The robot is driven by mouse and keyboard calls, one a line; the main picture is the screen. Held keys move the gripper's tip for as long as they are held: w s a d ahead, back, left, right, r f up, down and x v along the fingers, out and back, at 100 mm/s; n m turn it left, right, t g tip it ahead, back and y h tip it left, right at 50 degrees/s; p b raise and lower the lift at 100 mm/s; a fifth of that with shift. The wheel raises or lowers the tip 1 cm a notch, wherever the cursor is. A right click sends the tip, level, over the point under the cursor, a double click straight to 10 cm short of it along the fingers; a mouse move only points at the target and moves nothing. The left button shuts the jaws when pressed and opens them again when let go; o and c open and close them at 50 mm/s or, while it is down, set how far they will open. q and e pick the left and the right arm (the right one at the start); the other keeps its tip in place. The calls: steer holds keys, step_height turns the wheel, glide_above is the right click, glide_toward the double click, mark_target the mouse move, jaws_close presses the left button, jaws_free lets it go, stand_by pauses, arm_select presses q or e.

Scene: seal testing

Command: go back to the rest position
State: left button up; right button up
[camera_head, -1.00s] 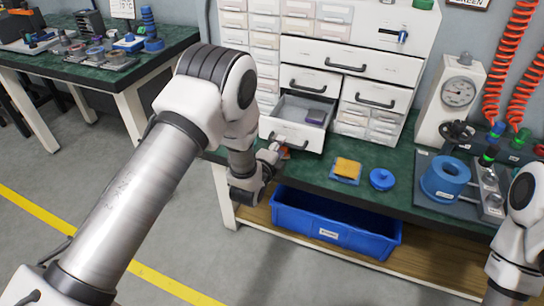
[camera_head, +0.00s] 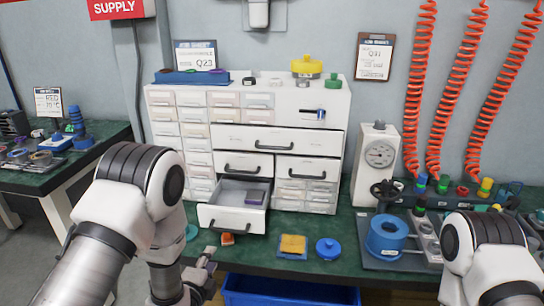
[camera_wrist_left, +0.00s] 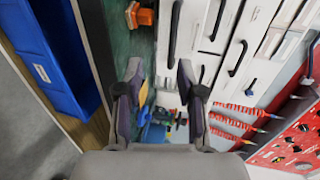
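My left gripper (camera_head: 204,268) hangs low in front of the workbench's front edge, below the pulled-out drawer (camera_head: 232,218). In the left wrist view its two fingers (camera_wrist_left: 160,80) are apart with nothing between them, so it is open and empty. The drawer is open and holds a small purple block (camera_head: 254,197). My right arm (camera_head: 490,255) comes in at the lower right; its gripper is out of the frame.
On the green bench (camera_head: 340,245) are an orange item (camera_head: 227,238), a yellow pad (camera_head: 292,244), a blue lid (camera_head: 328,248) and a blue ring (camera_head: 388,236). A gauge stand (camera_head: 376,160) is behind. A blue bin (camera_head: 290,292) sits below; it also shows in the left wrist view (camera_wrist_left: 50,60).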

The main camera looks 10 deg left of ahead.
arm_select(q)
steer(key=s+a+f+n+g, duration=0.2)
steer(key=s+f+n+g, duration=0.3)
steer(key=s+f, duration=0.6)
steer(key=s+a+f+n+g, duration=0.1)
steer(key=s+f+n+g, duration=0.6)
steer(key=s, duration=0.6)
steer(key=s+f+n+g, duration=0.25)
steer(key=s+n, duration=0.25)
steer(key=s, duration=0.4)
step_height(320, 180, up, 15)
steer(key=n+p, duration=0.1)
steer(key=p, duration=1.3)
steer(key=shift+n+g+y, duration=0.3)
steer(key=shift+g, duration=0.05)
